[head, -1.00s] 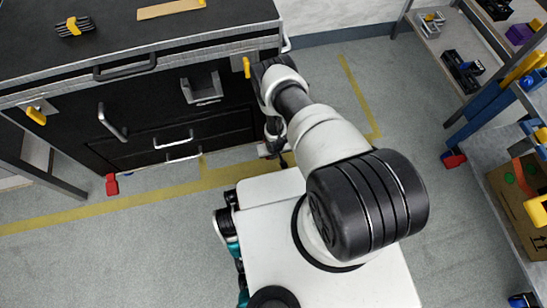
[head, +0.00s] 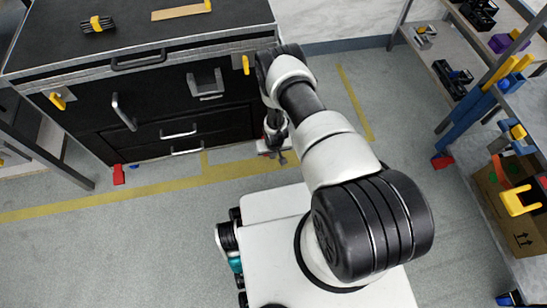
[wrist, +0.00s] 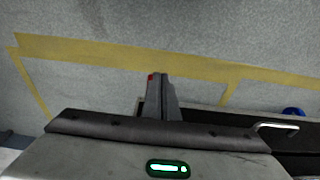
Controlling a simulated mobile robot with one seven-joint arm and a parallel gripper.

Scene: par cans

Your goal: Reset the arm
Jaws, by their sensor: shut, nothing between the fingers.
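My arm (head: 325,135) reaches from my white base toward the right side of the black cabinet (head: 150,115). My gripper (head: 279,157) hangs low beside the cabinet's right end, above the floor, and is partly hidden by the arm. In the wrist view, the two fingers (wrist: 158,95) are together, with nothing between them. Gray floor with yellow tape (wrist: 190,65) lies beyond the fingertips.
The cabinet has drawers and handles, and one handle (wrist: 275,127) shows close to the gripper at right in the wrist view. A shelf rack (head: 470,105) with bins and a cardboard box (head: 505,205) stands at right. Open floor (head: 120,255) lies at left.

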